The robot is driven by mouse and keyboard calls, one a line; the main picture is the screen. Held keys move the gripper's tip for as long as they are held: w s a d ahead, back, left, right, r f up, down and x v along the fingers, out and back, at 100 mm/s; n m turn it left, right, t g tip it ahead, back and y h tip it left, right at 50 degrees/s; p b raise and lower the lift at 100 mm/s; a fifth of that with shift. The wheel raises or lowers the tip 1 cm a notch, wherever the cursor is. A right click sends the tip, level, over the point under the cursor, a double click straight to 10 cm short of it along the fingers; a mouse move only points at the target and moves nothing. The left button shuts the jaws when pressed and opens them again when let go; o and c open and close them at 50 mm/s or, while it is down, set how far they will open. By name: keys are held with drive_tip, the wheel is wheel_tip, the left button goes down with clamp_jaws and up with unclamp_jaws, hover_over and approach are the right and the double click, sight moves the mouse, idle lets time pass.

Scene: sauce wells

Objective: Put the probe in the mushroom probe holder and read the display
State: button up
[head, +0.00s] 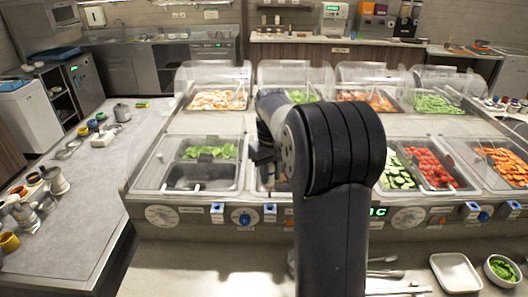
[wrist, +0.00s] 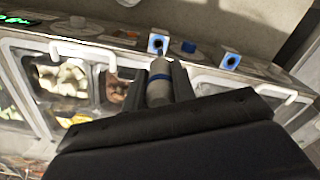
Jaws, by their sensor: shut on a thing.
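My gripper (wrist: 160,85) is shut on the probe (wrist: 159,88), a pale grey cylinder with a blue band, its thin tip pointing toward the counter's front panel. Two white holders with blue faces and dark holes are in the wrist view, one (wrist: 157,43) just beyond the probe and another (wrist: 230,60) to its right. The probe is apart from the right one; contact with the nearer one is unclear. I cannot read which is the mushroom holder. A green-lit display (head: 378,212) is partly hidden by my arm in the head view. Pale pieces, perhaps mushrooms, fill a pan (wrist: 65,80).
The counter's front panel carries more blue-faced holders (head: 217,208) and blue knobs (head: 241,218). Food pans, such as the cucumber pan (head: 397,172), sit behind it.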

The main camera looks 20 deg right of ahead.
sight(271, 183)
drive_tip(key=shift+w+d+r, duration=0.3)
drive_tip(key=shift+w+r, duration=0.05)
drive_tip(key=shift+r, duration=0.3)
drive_tip(key=shift+f+b, duration=1.85)
drive_tip(key=shift+f, duration=1.05)
drive_tip(key=shift+s+f+b, duration=0.1)
drive_tip(key=shift+f+b, duration=1.25)
drive_tip(key=shift+f, duration=1.45)
idle(1.6)
